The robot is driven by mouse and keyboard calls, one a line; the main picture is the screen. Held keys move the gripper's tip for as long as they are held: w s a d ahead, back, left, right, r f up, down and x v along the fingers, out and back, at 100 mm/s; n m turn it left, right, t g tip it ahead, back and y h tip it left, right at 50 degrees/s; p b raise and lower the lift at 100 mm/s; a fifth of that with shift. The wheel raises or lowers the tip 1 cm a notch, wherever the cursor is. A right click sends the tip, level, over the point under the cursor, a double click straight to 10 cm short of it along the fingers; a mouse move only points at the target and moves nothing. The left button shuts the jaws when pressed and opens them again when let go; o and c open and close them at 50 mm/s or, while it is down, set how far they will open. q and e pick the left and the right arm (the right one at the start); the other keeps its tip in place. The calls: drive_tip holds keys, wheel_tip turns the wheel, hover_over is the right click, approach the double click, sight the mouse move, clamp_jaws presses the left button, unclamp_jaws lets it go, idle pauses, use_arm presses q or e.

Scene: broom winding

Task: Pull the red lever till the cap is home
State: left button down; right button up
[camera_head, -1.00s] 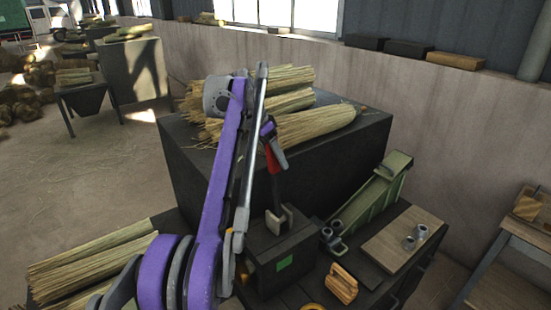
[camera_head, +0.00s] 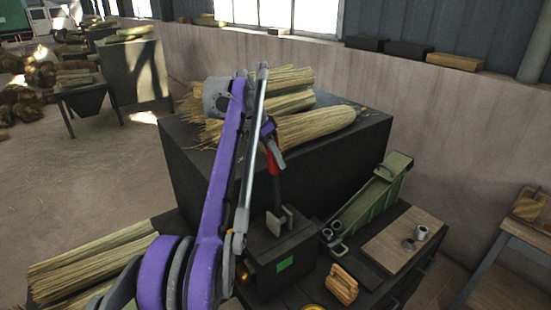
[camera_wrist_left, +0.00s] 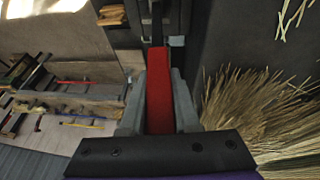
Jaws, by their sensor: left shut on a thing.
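The red lever (camera_head: 273,161) stands on a dark shaft above a dark machine box (camera_head: 300,245) with a green patch. My left gripper (camera_head: 271,146) is at the lever's red grip, with my purple arm reaching up from the lower left. In the left wrist view, the red lever (camera_wrist_left: 160,92) runs between the two grey fingers, which are shut on it. I cannot make out the cap for certain; part of the machine is hidden behind my arm. My right gripper is not in view.
A dark block (camera_head: 330,160) behind the lever carries several straw bundles (camera_head: 318,128). A green chute (camera_head: 373,198), a wooden board (camera_head: 392,256) with two small metal cylinders, and a wooden block (camera_head: 342,284) stand right of the machine. More straw (camera_head: 92,262) lies at lower left.

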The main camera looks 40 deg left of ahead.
use_arm(q)
drive_tip(key=shift+d, duration=0.1)
idle(0.7)
drive_tip(key=shift+s+d+y, duration=0.25)
drive_tip(key=shift+d+y, duration=0.15)
drive_tip(key=shift+d, duration=0.35)
drive_tip(key=s+d+f+m+t+y+b, duration=0.1)
drive_tip(key=d+f+y+b, duration=0.3)
drive_tip(key=d, duration=0.5)
drive_tip(key=s+d+f+m+t+y+b, duration=0.2)
drive_tip(key=s+d+f+t+y+b, duration=0.1)
drive_tip(key=d+f+y, duration=0.5)
drive_tip(key=shift+s+d+f+t+y+b, duration=0.35)
drive_tip(key=shift+s+d+b, duration=0.5)
drive_tip(key=shift+d+b, duration=0.45)
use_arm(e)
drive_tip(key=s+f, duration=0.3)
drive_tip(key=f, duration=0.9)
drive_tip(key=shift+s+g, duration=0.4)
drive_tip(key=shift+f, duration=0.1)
use_arm(q)
drive_tip(key=c, duration=0.6)
unclamp_jaws()
drive_tip(key=shift+c, duration=0.2)
